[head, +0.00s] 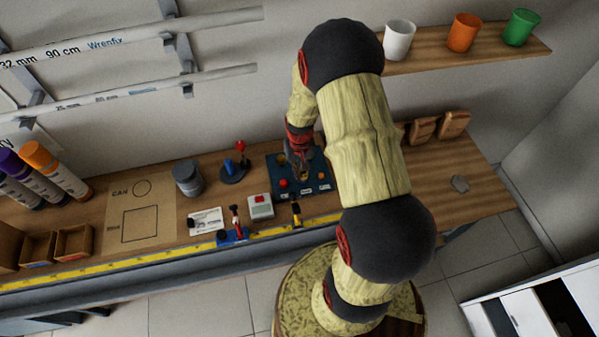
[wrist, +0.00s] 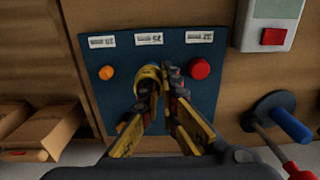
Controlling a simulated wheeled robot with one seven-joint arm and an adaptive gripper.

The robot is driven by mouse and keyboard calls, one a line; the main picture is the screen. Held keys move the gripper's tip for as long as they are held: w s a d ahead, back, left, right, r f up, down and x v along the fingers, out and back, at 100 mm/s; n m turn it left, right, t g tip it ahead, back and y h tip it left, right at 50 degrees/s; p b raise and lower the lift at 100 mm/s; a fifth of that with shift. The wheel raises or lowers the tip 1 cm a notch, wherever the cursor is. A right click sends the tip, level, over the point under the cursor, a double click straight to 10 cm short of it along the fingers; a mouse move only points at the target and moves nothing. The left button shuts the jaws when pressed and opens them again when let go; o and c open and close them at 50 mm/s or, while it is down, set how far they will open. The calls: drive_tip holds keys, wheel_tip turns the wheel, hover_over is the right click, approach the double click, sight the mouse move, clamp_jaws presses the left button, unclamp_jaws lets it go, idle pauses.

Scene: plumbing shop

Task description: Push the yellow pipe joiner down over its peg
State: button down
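The yellow pipe joiner (wrist: 150,71) is at the middle place of the blue peg board (wrist: 222,105), under the centre label in the wrist view. My gripper (wrist: 160,82) points down at it, with its two fingers close together. The joiner's rim shows beside and partly behind the left fingertip, reaching into the gap between the fingers. Whether the fingers press on it is not clear. Its peg and lower edge are hidden. In the head view my gripper (head: 301,172) is over the board (head: 322,163), and the joiner is hard to make out.
A red round piece (wrist: 199,69) stands close right of my fingers in the wrist view, and an orange one (wrist: 106,73) stands left. Bench right of the board is mostly clear.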

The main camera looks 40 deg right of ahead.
drive_tip(key=shift+f, duration=0.15)
drive_tip(key=shift+f+b, duration=0.35)
drive_tip(key=shift+f, duration=0.35)
drive_tip(key=c, duration=2)
unclamp_jaws()
drive_tip(key=shift+o, duration=0.2)
drive_tip(key=shift+r, duration=0.15)
wheel_tip(320, 180, up, 12)
